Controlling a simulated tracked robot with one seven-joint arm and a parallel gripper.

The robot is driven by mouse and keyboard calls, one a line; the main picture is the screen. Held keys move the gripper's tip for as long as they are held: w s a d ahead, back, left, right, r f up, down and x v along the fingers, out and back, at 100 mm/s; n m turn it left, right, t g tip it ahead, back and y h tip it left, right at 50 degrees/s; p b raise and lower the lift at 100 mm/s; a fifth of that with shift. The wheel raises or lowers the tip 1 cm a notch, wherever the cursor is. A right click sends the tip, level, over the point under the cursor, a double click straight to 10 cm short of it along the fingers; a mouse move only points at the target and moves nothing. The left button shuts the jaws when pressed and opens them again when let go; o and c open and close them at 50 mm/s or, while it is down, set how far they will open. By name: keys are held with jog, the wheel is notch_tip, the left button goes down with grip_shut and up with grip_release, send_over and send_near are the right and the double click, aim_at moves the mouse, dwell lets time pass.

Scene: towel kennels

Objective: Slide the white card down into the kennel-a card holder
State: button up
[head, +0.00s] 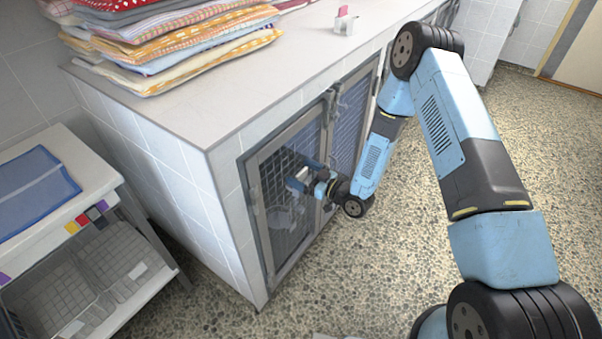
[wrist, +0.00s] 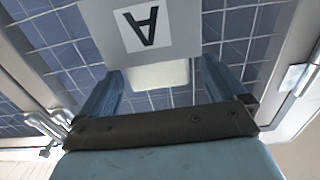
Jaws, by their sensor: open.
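In the wrist view, the white card (wrist: 158,75) sits between my two fingers, its far part hidden behind a grey plate marked with a letter A (wrist: 146,24). The letter appears upside down there. The plate is the front of the kennel-a card holder, against the barred door. My gripper (wrist: 160,72) is open, with one finger on each side of the card and a narrow gap visible at each side. In the head view, my gripper (head: 302,184) is at the front of the left kennel door; the card is too small to tell apart there.
The barred kennel doors (head: 286,195) are set in a white tiled block. Folded towels (head: 170,45) lie on its top, with a small white holder (head: 344,24) further back. At left, a cart (head: 75,200) carries a blue towel (head: 32,192) and grey baskets. The speckled floor at right is clear.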

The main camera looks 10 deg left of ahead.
jog(key=v, duration=1.3)
jog(key=shift+d, duration=0.3)
